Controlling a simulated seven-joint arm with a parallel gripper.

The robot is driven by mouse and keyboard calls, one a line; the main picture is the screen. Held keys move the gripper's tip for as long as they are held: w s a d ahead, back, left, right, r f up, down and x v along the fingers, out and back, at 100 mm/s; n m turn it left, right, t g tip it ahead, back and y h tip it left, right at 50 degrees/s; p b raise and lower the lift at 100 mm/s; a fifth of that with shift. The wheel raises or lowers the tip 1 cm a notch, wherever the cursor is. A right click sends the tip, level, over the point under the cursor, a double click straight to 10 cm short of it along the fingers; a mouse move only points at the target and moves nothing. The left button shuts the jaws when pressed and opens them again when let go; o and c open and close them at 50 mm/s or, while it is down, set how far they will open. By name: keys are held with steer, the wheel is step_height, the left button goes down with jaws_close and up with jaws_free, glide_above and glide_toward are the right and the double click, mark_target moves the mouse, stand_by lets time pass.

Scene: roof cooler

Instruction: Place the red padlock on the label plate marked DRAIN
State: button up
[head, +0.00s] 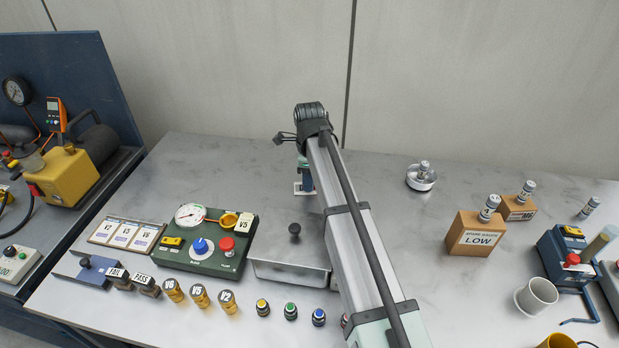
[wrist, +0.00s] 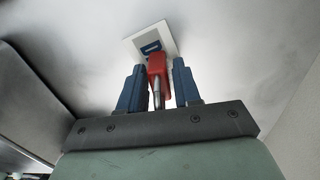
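The red padlock (wrist: 157,64) shows in the wrist view between my two blue fingers, its grey shackle pointing back toward my gripper (wrist: 159,88). A gap shows between the padlock and each finger, so my gripper looks open around it. The padlock's far end overlaps a white label plate (wrist: 168,36) with a dark blue mark; whether it touches the plate is hard to tell. The plate's full wording is hidden. In the head view my arm reaches to the back middle of the table, and the padlock cannot be made out there.
A grey metal tray (head: 290,272) with a black knob stands in front of my gripper. A green gauge panel (head: 205,262) is to its left. A round silver part (head: 421,180) and cardboard boxes (head: 474,235) stand to the right. The wall (head: 230,70) is close behind.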

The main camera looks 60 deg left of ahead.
steer(key=shift+o, duration=1.4)
step_height(320, 180, up, 12)
steer(key=shift+r, duration=0.15)
